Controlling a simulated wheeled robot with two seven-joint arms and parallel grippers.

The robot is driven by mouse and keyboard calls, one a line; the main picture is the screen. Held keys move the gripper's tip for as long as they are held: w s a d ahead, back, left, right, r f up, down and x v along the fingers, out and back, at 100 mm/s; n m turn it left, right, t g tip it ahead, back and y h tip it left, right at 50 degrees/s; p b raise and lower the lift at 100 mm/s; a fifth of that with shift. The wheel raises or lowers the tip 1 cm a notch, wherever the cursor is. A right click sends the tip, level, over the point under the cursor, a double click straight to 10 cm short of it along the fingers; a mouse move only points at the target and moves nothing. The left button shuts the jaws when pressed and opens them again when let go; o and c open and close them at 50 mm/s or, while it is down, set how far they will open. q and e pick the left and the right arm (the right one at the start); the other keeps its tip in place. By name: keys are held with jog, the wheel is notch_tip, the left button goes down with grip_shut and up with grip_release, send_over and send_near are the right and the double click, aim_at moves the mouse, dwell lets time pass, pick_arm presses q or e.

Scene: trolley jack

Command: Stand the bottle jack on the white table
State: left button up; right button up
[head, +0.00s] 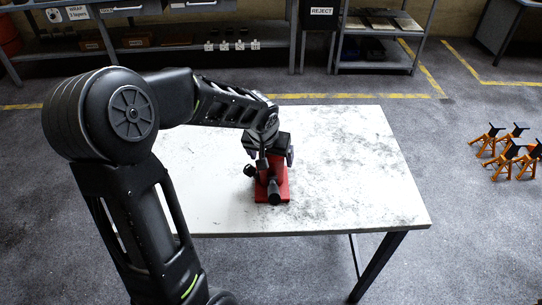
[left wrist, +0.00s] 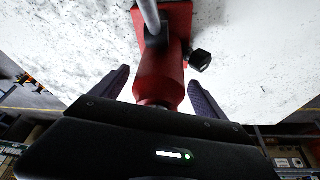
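The red bottle jack (head: 262,180) stands upright on the white table (head: 345,165), its red base on the top near the front edge. Dark fittings stick out from its lower part. My left gripper (head: 270,157) is over the jack, reaching in from the left and hiding its upper part. In the left wrist view, the jack's red body (left wrist: 160,82) lies between the two fingers of the left gripper (left wrist: 159,76). A narrow gap shows on each side, so the gripper looks open around it. My right gripper is in neither view.
The rest of the table top is clear apart from dark smudges. Shelving (head: 170,38) with boxes and small parts stands behind. A grey rack (head: 378,60) is at the back right. Several orange stands (head: 512,160) are on the floor at right.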

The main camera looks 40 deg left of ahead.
pick_arm(q)
jog(key=shift+r, duration=0.1)
jog(key=v, duration=1.2)
jog(key=shift+s+d, duration=0.1)
dwell(0.7)
